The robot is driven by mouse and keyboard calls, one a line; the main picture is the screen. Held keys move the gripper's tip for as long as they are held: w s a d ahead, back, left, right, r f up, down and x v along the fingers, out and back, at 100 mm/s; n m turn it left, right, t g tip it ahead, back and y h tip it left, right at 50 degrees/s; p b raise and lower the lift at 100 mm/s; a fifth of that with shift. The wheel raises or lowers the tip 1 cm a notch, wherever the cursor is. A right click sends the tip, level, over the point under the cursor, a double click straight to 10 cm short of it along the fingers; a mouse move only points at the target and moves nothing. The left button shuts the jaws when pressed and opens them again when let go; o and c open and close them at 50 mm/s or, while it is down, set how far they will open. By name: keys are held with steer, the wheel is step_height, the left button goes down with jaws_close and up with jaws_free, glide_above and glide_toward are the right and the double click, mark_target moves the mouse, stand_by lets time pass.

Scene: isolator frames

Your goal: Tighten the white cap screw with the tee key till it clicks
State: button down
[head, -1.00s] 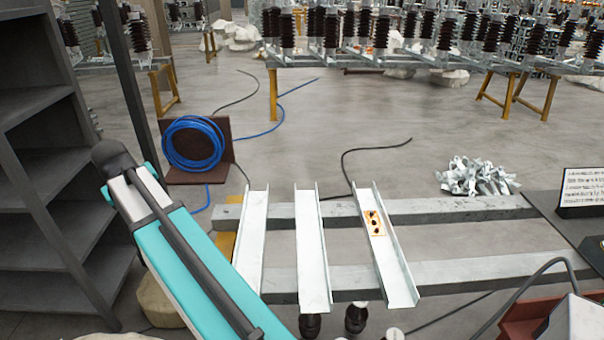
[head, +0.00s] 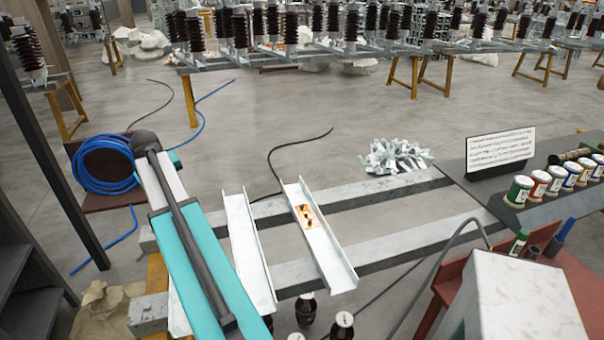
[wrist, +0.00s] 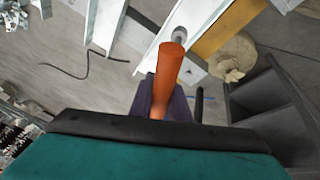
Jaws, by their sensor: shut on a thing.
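In the wrist view my gripper (wrist: 172,108) is shut on an orange rod, which I take to be the tee key (wrist: 170,70). The rod sticks out past the gripper, and its far end is away from any screw that I can see. In the head view my teal arm hides the gripper and the key. I cannot make out a white cap screw in either view.
The channels rest across two grey beams (head: 395,240). A dark bench on the right holds several colour-banded jars (head: 519,191) and a sign (head: 500,149). A white-topped box (head: 525,300) stands at the front right. Blue hose (head: 103,165) lies coiled at left.

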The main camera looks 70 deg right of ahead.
steer(key=s+d+f+m, duration=0.1)
steer(key=s+d+f, duration=0.1)
steer(key=s+d, duration=0.65)
steer(key=s+d+f+m, duration=0.15)
steer(key=s+d, duration=0.45)
steer(key=d, duration=0.6)
steer(key=s+d+f+m, duration=0.1)
steer(key=s+d+f, duration=0.1)
steer(key=s+d, duration=0.5)
steer(key=s+d+f+m+g+h+p, duration=0.1)
steer(key=s+d, duration=0.7)
steer(key=s, duration=0.5)
steer(key=shift+f+g, duration=0.3)
steer(key=shift+f, duration=0.1)
steer(key=shift+f, duration=0.2)
steer(key=shift+f+b, duration=0.8)
steer(key=shift+f, duration=0.9)
steer(key=shift+w+a+f+b, duration=0.1)
steer(key=shift+f+b, duration=0.45)
steer(key=shift+f, duration=0.6)
steer(key=shift+m, duration=0.35)
